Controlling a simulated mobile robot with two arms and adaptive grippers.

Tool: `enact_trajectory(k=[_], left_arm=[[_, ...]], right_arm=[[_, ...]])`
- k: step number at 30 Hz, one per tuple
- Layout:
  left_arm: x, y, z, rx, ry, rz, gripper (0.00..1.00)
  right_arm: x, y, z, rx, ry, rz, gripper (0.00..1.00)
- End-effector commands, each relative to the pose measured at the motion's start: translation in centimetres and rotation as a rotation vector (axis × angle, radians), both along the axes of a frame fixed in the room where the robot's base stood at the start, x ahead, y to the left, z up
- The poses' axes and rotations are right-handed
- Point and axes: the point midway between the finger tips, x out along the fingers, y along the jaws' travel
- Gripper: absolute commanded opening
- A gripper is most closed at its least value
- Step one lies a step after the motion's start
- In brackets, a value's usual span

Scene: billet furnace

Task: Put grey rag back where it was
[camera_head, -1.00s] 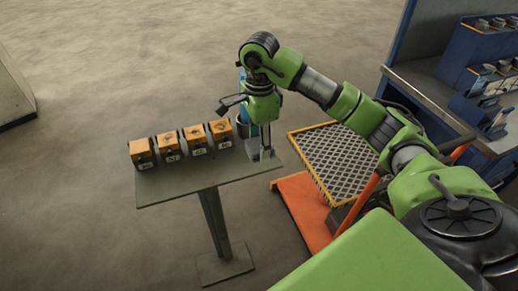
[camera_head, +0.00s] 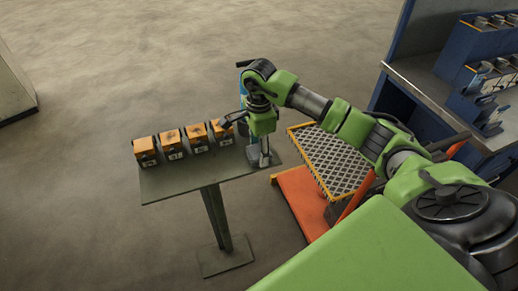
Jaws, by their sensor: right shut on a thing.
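My right gripper (camera_head: 264,153) points down just over the right end of the small grey-green table (camera_head: 190,180). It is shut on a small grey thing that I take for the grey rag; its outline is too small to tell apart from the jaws. I cannot tell whether it touches the tabletop. My left gripper is not in view.
Several orange-topped blocks (camera_head: 196,137) stand in a row on the table, left of my right gripper. A blue item (camera_head: 243,91) shows behind my wrist. An orange cart (camera_head: 301,204) with a mesh tray (camera_head: 335,165) stands to the right, before a blue workbench (camera_head: 425,95).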

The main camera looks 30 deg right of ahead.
Motion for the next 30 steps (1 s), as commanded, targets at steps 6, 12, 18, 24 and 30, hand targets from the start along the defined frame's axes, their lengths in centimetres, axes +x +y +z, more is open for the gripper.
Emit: enact_trajectory(k=[6, 12, 18, 24, 30], left_arm=[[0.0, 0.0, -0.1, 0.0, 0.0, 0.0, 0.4], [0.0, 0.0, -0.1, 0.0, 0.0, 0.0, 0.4], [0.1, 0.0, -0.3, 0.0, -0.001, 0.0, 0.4], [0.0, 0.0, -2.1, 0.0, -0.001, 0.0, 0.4], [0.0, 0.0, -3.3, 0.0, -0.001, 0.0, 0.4]], right_arm=[[0.0, 0.0, -0.1, 0.0, 0.0, 0.0, 0.63], [0.0, 0.0, -0.1, 0.0, 0.0, 0.0, 0.63], [0.1, 0.0, 0.9, -0.001, -0.004, 0.0, 0.63], [0.2, -0.1, 4.9, -0.001, -0.008, 0.0, 0.63], [0.2, 0.0, 9.0, 0.0, -0.006, 0.0, 0.63]])
